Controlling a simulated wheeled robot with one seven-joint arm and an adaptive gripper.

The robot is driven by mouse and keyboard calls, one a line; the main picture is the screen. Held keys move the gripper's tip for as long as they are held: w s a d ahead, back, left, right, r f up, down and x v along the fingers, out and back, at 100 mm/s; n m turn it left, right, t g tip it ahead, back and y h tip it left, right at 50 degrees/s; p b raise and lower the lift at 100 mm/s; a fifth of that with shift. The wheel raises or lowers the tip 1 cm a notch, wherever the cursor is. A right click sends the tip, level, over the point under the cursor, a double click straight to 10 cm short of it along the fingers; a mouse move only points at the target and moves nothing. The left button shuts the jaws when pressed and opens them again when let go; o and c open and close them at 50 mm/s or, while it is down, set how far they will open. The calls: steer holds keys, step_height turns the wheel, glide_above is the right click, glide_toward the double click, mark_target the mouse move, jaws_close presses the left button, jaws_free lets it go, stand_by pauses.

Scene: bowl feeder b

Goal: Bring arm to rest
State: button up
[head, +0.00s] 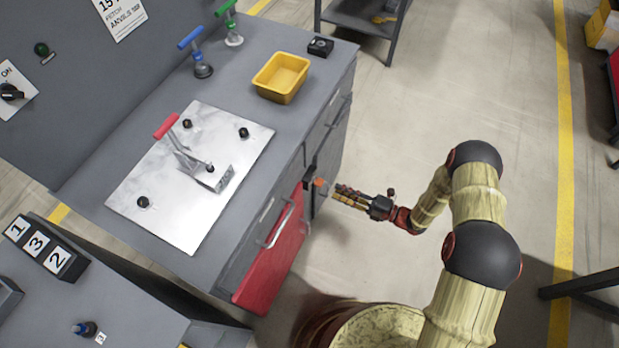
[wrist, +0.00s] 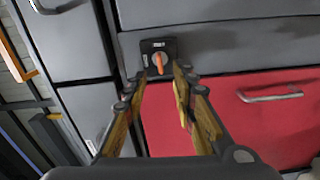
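My arm reaches in from the lower right in the head view, bent at the elbow and held out in front of the workbench. My gripper (head: 340,194) points left at a black switch plate with an orange knob (head: 319,183) on the bench front. In the wrist view, the two fingers of my gripper (wrist: 160,76) stand apart with nothing between them. The orange knob (wrist: 160,64) shows beyond the gap between the fingertips. In the head view, a small gap separates the fingertips from the knob.
The workbench (head: 235,200) has a red drawer front (head: 272,262) with a metal handle. On top are a yellow bin (head: 282,77) and a metal plate (head: 165,205) with a red-handled clamp. Open floor (head: 440,80) lies right of the bench. A dark stand (head: 585,282) is at right.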

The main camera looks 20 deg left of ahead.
stand_by(0.6)
steer(key=s+d+f+n+g+h, duration=0.1)
steer(key=s+n+g, duration=0.2)
steer(key=s+n, duration=0.2)
steer(key=s+f+n+g+h, duration=0.1)
steer(key=s+f+n+g, duration=0.1)
steer(key=s+n, duration=0.3)
steer(key=s+d+r+n+g+h, duration=0.45)
steer(key=r+n, duration=0.25)
steer(key=n, duration=0.2)
steer(key=s+d+r+n+t+h, duration=0.1)
steer(key=d+r+n+t+h, duration=0.3)
steer(key=d+r+n, duration=0.65)
steer(key=s+d+r+n+t+h, duration=0.15)
steer(key=d+r+n+h, duration=0.5)
steer(key=r, duration=0.75)
steer(key=s+d+r+t, duration=0.1)
steer(key=r+t, duration=0.1)
steer(key=r, duration=0.4)
steer(key=s+d+r+n+t, duration=0.1)
steer(key=d+r+t, duration=0.1)
steer(key=r, duration=0.4)
steer(key=s+d+r+t+h+p, duration=0.1)
steer(key=s+d+r+t, duration=0.1)
steer(key=r+t, duration=0.2)
step_height(320, 180, up, 3)
steer(key=shift+f+n, duration=0.1)
steer(key=shift+n, duration=0.2)
